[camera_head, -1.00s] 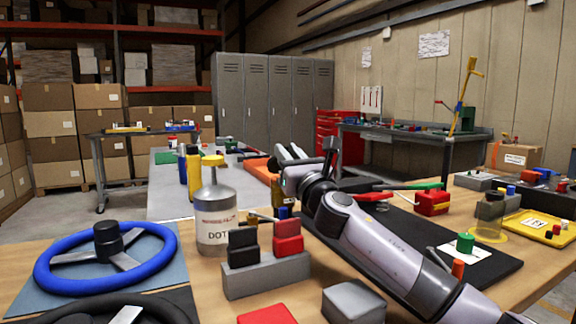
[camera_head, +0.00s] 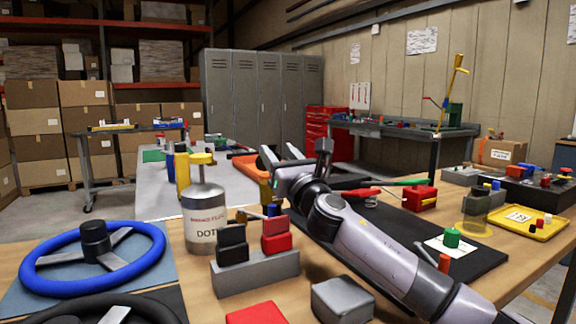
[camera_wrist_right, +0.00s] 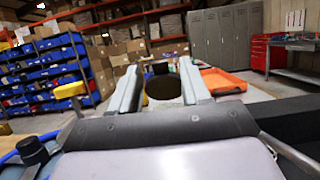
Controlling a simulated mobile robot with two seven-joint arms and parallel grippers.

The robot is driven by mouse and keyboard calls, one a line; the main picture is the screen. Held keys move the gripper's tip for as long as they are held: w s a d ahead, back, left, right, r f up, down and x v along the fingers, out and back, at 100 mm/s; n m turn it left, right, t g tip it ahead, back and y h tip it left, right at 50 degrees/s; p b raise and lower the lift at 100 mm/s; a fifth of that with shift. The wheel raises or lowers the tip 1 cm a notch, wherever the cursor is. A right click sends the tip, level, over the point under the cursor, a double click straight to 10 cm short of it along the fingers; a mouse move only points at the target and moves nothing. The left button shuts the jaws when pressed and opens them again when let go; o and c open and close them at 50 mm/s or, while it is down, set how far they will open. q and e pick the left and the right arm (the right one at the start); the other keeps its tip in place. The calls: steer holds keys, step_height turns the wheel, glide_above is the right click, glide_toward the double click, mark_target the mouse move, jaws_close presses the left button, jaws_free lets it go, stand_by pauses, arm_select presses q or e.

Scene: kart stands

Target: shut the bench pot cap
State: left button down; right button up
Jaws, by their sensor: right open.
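My right gripper (camera_head: 280,153) is open over the bench, beyond the black and red blocks. In the right wrist view its two pale fingers (camera_wrist_right: 161,80) stand apart. A dark round shape (camera_wrist_right: 163,88), possibly the bench pot's mouth or cap, shows between them; I cannot tell which, nor whether anything touches it. In the head view my right arm and wrist hide most of that spot. A small brass-yellow piece (camera_head: 265,192) shows just left of the wrist; I cannot tell whether it belongs to the pot. My left gripper is not in view.
A grey brake-fluid bottle (camera_head: 204,218) with a yellow cap stands left of my wrist. Black and red blocks sit on a grey base (camera_head: 256,273) in front. A blue steering wheel (camera_head: 60,278) lies left. A black mat (camera_head: 470,250) and yellow tray (camera_head: 528,224) lie right.

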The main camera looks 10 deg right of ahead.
steer(key=shift+p+v, duration=0.4)
steer(key=shift+v, duration=2.45)
